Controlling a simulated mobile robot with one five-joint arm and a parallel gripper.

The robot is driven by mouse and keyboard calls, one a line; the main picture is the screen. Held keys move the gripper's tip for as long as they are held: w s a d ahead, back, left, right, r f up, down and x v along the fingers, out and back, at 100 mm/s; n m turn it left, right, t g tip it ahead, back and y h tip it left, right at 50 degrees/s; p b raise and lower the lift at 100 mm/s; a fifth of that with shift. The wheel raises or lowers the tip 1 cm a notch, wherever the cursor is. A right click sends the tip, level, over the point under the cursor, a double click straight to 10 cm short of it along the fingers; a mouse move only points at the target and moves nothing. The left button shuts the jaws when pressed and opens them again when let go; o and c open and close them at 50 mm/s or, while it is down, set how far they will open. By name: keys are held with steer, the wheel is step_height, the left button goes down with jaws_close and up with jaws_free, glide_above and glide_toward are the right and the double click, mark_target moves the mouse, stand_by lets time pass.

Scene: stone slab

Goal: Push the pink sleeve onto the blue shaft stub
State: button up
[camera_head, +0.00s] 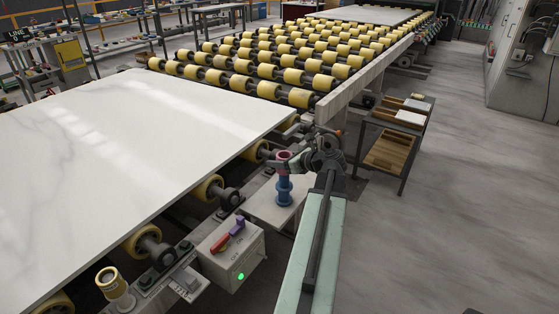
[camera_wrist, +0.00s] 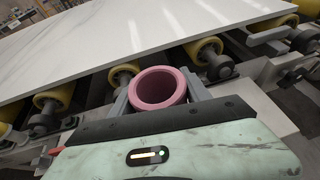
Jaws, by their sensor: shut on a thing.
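The pink sleeve (camera_head: 283,157) is a short open ring, held upright above the blue shaft stub (camera_head: 284,187). My gripper (camera_head: 296,158) is shut on the sleeve and reaches in from the right. In the wrist view the sleeve (camera_wrist: 159,88) sits between the two grey fingers of my gripper (camera_wrist: 158,92), its open bore facing up toward the camera. The blue stub stands upright on a pale plate beside the conveyor. In the head view the sleeve's lower edge is at the stub's top; I cannot tell whether they touch. The stub is hidden in the wrist view.
A white stone slab (camera_head: 120,150) lies on yellow rollers (camera_head: 207,188) just left of the stub. A grey control box (camera_head: 231,252) with a red handle and green light stands in front. A cart (camera_head: 390,150) stands behind right. Floor on the right is clear.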

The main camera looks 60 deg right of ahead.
mark_target(288, 176)
steer(key=shift+f+b, duration=3.6)
steer(key=o, duration=1.5)
steer(key=shift+o, duration=0.2)
steer(key=shift+r, duration=0.1)
steer(key=p+v, duration=0.3)
steer(key=v, duration=0.4)
steer(key=shift+s+a, duration=0.1)
steer(key=shift+s, duration=0.3)
steer(key=shift+r, duration=0.1)
